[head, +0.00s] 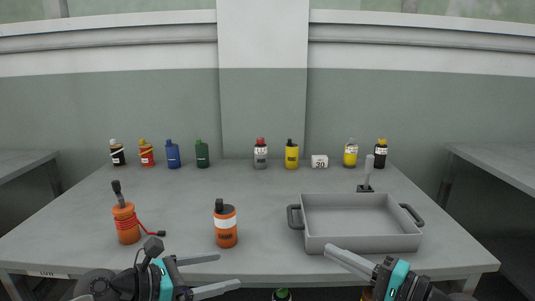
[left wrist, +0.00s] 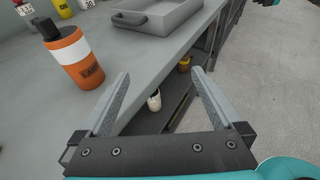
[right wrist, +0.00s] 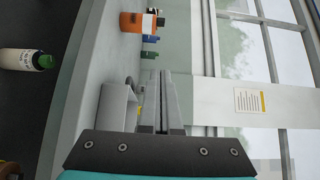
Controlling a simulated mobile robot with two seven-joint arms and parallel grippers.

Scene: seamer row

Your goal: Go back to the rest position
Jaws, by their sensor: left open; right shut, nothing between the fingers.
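My left gripper (head: 209,274) is open and empty at the table's front edge, left of centre; its spread fingers also show in the left wrist view (left wrist: 160,95). My right gripper (head: 328,249) is shut with nothing in it, in front of the grey tray's near side in the head view. Its closed fingers fill the middle of the right wrist view (right wrist: 162,100). An orange bottle with a white band and black cap (head: 226,226) stands upright on the table just beyond my left gripper, apart from it. The grey tray (head: 360,243) looks empty.
The grey table (head: 180,190) holds an orange bottle with a red cord (head: 126,222) at left. Several small bottles (head: 202,155) line the back, with a white block marked 30 (head: 320,161). A dark lower shelf (left wrist: 178,105) holds more containers. The table's middle is clear.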

